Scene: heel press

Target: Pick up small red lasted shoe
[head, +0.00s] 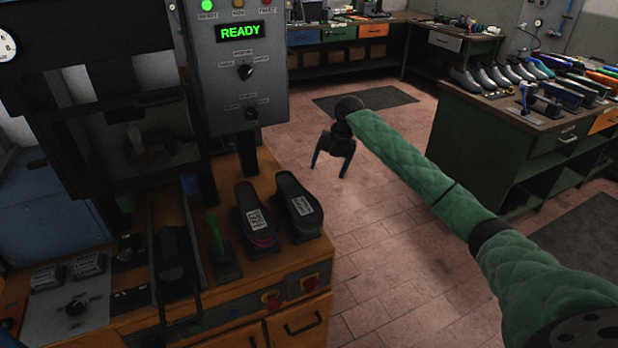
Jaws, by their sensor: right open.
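I cannot make out a small red lasted shoe for certain. My right gripper (330,170) is open and empty, fingers pointing down, over the tiled floor between the press and the right bench. It is apart from everything. My left gripper is not in view.
The press control panel (240,75) reads READY. Two dark sole-shaped pieces with white labels, one red-edged (256,214) and one green-edged (298,204), lie on the wooden press table (290,255). The right bench (560,145) has a green front. The floor between is clear.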

